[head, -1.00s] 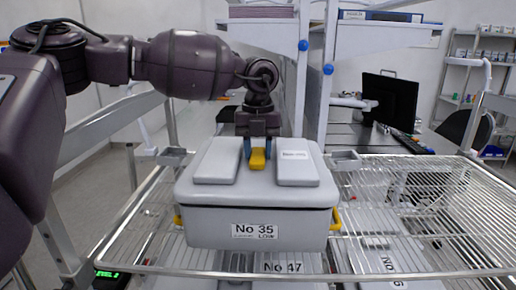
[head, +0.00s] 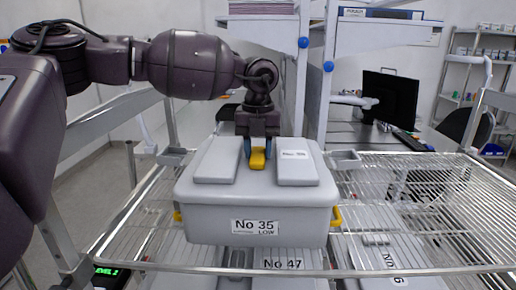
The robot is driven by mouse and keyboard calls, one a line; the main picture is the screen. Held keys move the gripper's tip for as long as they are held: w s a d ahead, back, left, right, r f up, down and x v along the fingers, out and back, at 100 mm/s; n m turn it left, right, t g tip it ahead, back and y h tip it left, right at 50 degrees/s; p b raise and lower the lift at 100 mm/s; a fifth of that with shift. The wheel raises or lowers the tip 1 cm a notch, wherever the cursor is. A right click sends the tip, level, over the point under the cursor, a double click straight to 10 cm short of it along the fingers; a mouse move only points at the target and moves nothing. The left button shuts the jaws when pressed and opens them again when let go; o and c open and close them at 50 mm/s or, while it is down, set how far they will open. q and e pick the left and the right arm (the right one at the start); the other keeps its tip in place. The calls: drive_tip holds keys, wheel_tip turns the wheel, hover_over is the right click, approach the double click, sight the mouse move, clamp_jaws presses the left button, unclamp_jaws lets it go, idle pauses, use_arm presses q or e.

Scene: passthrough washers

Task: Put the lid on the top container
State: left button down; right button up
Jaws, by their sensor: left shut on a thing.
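The grey top container (head: 200,222), labelled "No 35 LOW", stands on the wire rack shelf with yellow clips at its left and right sides. A grey lid (head: 217,163) with two raised panels lies over its top, the right panel labelled. The lid looks level and its edge meets the container's rim at the front; I cannot tell whether it is fully seated. My left gripper (head: 257,152) points down and is shut on the lid's yellow handle (head: 257,160) at its middle. My right gripper is not in view.
The wire shelf (head: 440,205) has free room right of the container. Below it lie other containers, labelled "No 47" (head: 282,264) and another at right (head: 395,262). Rack posts (head: 318,90) rise behind. A monitor (head: 392,100) stands on a desk at the back.

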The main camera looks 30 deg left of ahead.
use_arm(q)
drive_tip(key=shift+f+b, duration=0.45)
drive_tip(key=shift+f, duration=0.2)
idle(0.8)
drive_tip(key=c, duration=0.8)
unclamp_jaws()
drive_tip(key=o, duration=0.3)
drive_tip(key=shift+f, duration=0.1)
drive_tip(key=shift+r+p, duration=0.95)
drive_tip(key=shift+r, duration=0.8)
drive_tip(key=shift+r+p, duration=0.85)
drive_tip(key=shift+r, duration=1)
clamp_jaws()
drive_tip(key=shift+f+b, duration=1.75)
drive_tip(key=shift+f, duration=0.75)
